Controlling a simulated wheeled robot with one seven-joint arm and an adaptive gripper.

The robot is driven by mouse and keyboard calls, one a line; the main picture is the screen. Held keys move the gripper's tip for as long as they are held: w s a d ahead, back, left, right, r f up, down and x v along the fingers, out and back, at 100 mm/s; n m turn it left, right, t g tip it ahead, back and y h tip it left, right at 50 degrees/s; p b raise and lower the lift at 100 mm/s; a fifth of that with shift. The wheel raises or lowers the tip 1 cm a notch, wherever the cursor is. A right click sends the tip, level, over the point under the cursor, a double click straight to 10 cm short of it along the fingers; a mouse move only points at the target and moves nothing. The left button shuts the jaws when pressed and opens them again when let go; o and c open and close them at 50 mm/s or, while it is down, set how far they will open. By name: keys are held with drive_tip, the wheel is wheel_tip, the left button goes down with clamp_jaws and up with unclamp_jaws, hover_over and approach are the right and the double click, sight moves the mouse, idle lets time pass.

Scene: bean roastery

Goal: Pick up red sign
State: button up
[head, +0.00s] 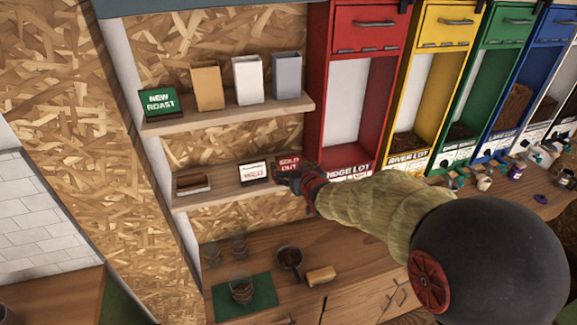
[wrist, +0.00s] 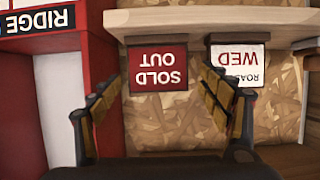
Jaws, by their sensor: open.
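The red sign (head: 289,163) reads "SOLD OUT" and stands on the lower wall shelf, at its right end near the red bin. In the wrist view the red sign (wrist: 158,68) appears upside down, between and beyond my two fingers. My gripper (head: 290,178) is at the shelf's front edge, in front of the sign, and covers part of it in the head view. In the wrist view my gripper (wrist: 155,95) is open with nothing between its fingers. I cannot tell how far the fingertips are from the sign.
A white "WED" sign (head: 255,172) stands just left of the red sign; it also shows in the wrist view (wrist: 238,65). The red bin (head: 337,130) rises close on the right. A brown block in a tray (head: 192,184) sits at the shelf's left. The counter (head: 330,250) lies below.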

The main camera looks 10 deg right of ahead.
sight(289, 163)
drive_tip(key=shift+p+x, duration=0.9)
drive_tip(key=shift+x, duration=1.7)
drive_tip(key=shift+d, duration=0.2)
drive_tip(key=shift+c, duration=1.1)
drive_tip(key=c, duration=0.7)
drive_tip(key=shift+c, duration=0.2)
